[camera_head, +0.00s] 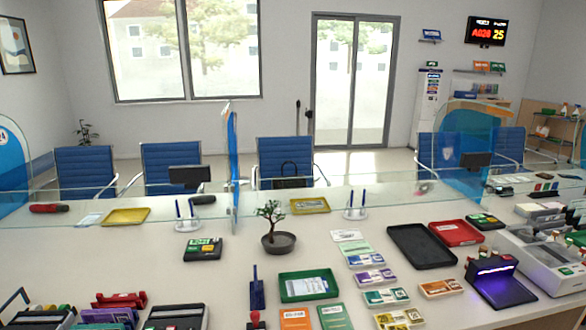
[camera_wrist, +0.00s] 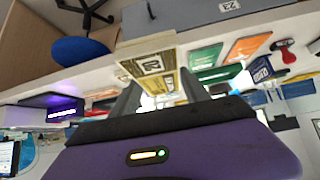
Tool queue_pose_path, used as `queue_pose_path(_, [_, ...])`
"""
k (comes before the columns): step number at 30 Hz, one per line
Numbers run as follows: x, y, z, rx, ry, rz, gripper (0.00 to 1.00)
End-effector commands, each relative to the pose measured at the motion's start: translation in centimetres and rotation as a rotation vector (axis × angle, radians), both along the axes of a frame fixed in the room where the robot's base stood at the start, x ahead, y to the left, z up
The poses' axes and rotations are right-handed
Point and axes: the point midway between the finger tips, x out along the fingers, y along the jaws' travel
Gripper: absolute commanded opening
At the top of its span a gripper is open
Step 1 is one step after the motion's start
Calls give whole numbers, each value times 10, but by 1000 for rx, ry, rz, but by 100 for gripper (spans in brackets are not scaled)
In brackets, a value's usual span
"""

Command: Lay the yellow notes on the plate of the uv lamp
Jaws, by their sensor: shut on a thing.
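The yellow notes (camera_head: 399,318) are at the bottom edge of the head view, right of centre. In the wrist view the yellow notes (camera_wrist: 150,65) show at and beyond my fingertips. My gripper (camera_wrist: 160,92) is shut on them, with a dark finger on either side. My gripper does not show in the head view. The uv lamp (camera_head: 494,267) stands to the right of the notes, its violet light on. Its dark plate (camera_head: 510,293) lies in front of the light and looks bare. The lamp also shows at the left of the wrist view (camera_wrist: 58,112).
Purple notes (camera_head: 376,277), green notes (camera_head: 386,297) and orange notes (camera_head: 442,288) lie near the yellow ones. A green tray (camera_head: 308,286) is to the left and a black tray (camera_head: 421,247) behind. A note-counting machine (camera_head: 545,262) stands close right of the lamp.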

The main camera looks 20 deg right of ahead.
Motion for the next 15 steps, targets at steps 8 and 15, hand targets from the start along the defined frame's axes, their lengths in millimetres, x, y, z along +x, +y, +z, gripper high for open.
queue_pose_path(8, [-12,142,-48,5,4,165,4])
queue_pose_path(15, [-34,216,-73,2,1,269,4])
